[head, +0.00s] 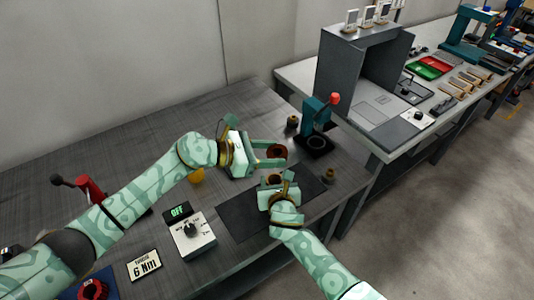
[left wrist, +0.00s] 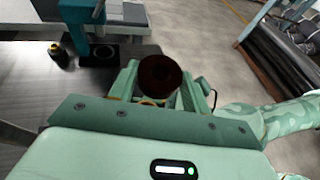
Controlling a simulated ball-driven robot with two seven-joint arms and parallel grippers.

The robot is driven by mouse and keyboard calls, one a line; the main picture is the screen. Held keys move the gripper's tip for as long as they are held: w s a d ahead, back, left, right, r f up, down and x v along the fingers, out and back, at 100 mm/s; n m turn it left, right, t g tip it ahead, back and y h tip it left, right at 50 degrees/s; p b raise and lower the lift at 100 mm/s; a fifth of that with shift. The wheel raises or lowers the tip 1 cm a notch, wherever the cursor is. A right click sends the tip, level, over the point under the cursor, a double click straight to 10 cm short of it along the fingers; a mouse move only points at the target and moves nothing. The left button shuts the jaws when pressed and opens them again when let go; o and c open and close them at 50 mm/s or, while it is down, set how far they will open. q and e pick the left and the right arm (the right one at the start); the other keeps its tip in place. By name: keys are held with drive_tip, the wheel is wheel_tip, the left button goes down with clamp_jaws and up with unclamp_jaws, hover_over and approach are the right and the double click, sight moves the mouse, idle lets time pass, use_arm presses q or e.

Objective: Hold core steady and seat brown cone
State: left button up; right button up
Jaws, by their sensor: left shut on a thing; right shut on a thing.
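My left gripper (head: 275,153) is shut on a dark reddish-brown round piece, the core (head: 278,152), above the bench. In the left wrist view the core's dark round end (left wrist: 159,75) shows between the fingers. My right gripper (head: 273,180) is just below it in the head view, near the front of the dark mat, and is shut on a small brown piece (head: 272,180), probably the brown cone, mostly hidden by the fingers. The two pieces look apart in the head view. Whether they line up I cannot tell.
A teal press with a red knob (head: 318,118) stands behind the grippers.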

use_arm(q)
drive_tip(key=shift+a+f+n+y, duration=0.15)
drive_tip(key=shift+n+y, duration=0.15)
drive_tip(key=shift+y, duration=0.3)
drive_tip(key=shift+f, duration=2.9)
drive_tip(key=shift+f, duration=0.35)
drive_tip(key=shift+f, duration=0.55)
drive_tip(key=o, duration=1.2)
drive_tip(key=shift+c, duration=0.2)
drive_tip(key=shift+o, duration=0.3)
drive_tip(key=shift+s, duration=0.1)
